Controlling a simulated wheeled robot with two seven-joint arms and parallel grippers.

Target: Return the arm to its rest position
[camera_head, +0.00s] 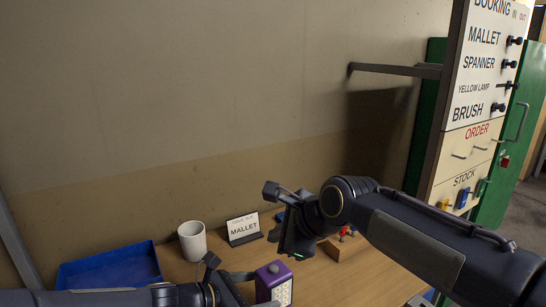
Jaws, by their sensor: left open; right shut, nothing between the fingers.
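My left gripper (246,288) is open low in the view, its fingers close beside a purple-topped box with a pale front (273,280). I cannot tell whether they touch it. My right arm comes in from the right, and my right gripper (286,246) points down over the table, shut and empty. It is above and to the right of the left gripper. The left arm's lower part is cut off by the bottom edge.
On the wooden table (175,262) are a blue tray (110,268), a white cup (192,241), a MALLET sign (243,228) and a wooden block (343,246) with small red pieces nearby. A labelled booking board (488,60) stands right; a dark bar (395,70) juts over the table.

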